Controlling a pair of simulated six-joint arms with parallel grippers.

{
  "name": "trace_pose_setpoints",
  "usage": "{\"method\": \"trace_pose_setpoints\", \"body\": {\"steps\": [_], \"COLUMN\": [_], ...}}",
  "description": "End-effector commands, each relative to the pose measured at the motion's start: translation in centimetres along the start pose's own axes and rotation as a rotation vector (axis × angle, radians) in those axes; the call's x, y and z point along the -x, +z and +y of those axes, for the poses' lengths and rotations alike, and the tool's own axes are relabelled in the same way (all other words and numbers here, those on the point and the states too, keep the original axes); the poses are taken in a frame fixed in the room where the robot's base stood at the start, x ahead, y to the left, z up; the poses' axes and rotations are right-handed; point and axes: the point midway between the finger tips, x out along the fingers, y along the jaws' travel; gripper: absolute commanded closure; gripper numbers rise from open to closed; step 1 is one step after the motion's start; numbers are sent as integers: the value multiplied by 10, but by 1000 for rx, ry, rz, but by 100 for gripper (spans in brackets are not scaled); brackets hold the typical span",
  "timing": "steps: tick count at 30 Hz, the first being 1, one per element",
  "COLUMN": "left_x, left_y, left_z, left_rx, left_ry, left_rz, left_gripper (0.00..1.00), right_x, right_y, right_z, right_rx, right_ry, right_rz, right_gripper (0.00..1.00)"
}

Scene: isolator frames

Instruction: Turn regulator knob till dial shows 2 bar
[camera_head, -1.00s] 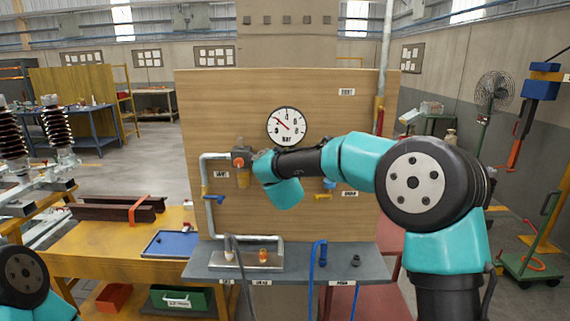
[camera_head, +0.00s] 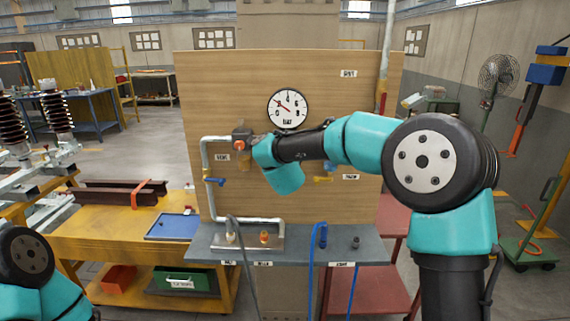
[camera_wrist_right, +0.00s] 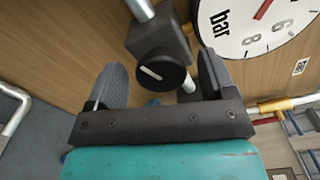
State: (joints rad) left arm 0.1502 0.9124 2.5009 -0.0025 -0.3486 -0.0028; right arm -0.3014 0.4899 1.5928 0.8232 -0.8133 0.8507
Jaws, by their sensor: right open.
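The regulator knob (camera_wrist_right: 160,72) is a black disc with a white line, below a dark regulator block (camera_wrist_right: 158,38). My right gripper (camera_wrist_right: 160,85) is open, with one finger on each side of the knob. Gaps show between the knob and both fingers. In the head view my wrist covers the gripper beside the regulator (camera_head: 241,135). The white dial (camera_head: 288,109) is above it. Its red needle points up and left, on the low side of the 4; the exact reading is too small to tell. The dial is partly cut off in the right wrist view (camera_wrist_right: 255,22). My left gripper is out of view.
The wooden board (camera_head: 225,80) stands behind the regulator. A blue-handled valve (camera_head: 214,181) and a yellow-handled valve (camera_head: 322,180) are on it. A grey shelf (camera_head: 345,252) with hoses and fittings juts out below. A yellow bench (camera_head: 115,238) stands at left.

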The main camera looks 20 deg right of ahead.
Motion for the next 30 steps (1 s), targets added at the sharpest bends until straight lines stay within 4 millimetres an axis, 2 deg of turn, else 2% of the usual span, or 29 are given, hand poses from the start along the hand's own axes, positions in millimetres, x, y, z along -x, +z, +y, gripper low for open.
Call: {"method": "trace_pose_setpoints", "body": {"steps": [21,25,30], "left_x": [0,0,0], "left_y": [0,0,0], "left_z": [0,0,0], "left_rx": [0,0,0], "left_ry": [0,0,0], "left_rz": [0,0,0], "left_gripper": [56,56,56], "right_x": [132,150,160], "right_y": [0,0,0], "right_z": [0,0,0], "right_rx": [1,1,0], "right_ry": [0,-1,0], "right_rz": [-2,-2,-1], "right_gripper": [23,23,23]}}
